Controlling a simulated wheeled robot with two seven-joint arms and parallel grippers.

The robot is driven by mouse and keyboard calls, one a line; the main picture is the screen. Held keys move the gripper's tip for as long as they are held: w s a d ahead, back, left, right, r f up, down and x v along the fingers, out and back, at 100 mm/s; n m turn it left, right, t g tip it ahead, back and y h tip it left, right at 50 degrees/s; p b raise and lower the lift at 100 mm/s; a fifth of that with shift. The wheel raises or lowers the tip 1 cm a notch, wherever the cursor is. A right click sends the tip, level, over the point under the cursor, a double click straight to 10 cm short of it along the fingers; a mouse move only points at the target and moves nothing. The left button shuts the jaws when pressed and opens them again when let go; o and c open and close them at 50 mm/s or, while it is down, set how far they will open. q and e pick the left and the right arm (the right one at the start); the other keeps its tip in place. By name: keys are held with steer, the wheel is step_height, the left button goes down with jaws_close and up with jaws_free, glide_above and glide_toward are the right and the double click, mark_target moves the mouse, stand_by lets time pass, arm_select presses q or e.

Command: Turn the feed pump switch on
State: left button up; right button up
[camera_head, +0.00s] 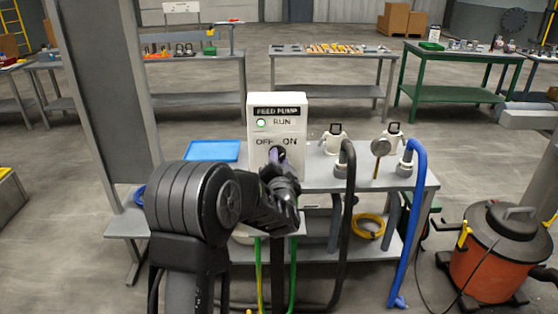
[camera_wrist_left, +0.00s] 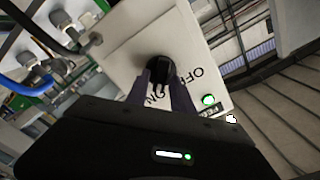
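The white feed pump box (camera_head: 258,143) stands on the grey bench, with a FEED PUMP label, a green RUN lamp (camera_head: 262,123) and OFF and ON markings. The lamp looks lit green, also in the left wrist view (camera_wrist_left: 208,100). The black switch knob (camera_wrist_left: 160,68) is on the box front below the markings. My left gripper (camera_head: 276,160) is at the knob. In the left wrist view its two fingers (camera_wrist_left: 163,82) reach the knob from both sides and appear closed on it. The fingers partly hide the knob, so its exact pointing is unclear. My right gripper is out of view.
A blue tray (camera_head: 212,151) lies left of the box. White fittings, a gauge (camera_head: 380,147), a black hose (camera_head: 348,200) and a blue hose (camera_head: 413,210) are right of it. An orange vacuum (camera_head: 487,262) stands on the floor at right. A grey panel (camera_head: 108,90) rises at left.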

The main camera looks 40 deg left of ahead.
arm_select(q)
steer(key=shift+o, duration=0.8)
steer(key=shift+s+d, duration=0.1)
steer(key=b+v, duration=0.1)
steer(key=v, duration=0.6)
steer(key=shift+s+d, duration=0.2)
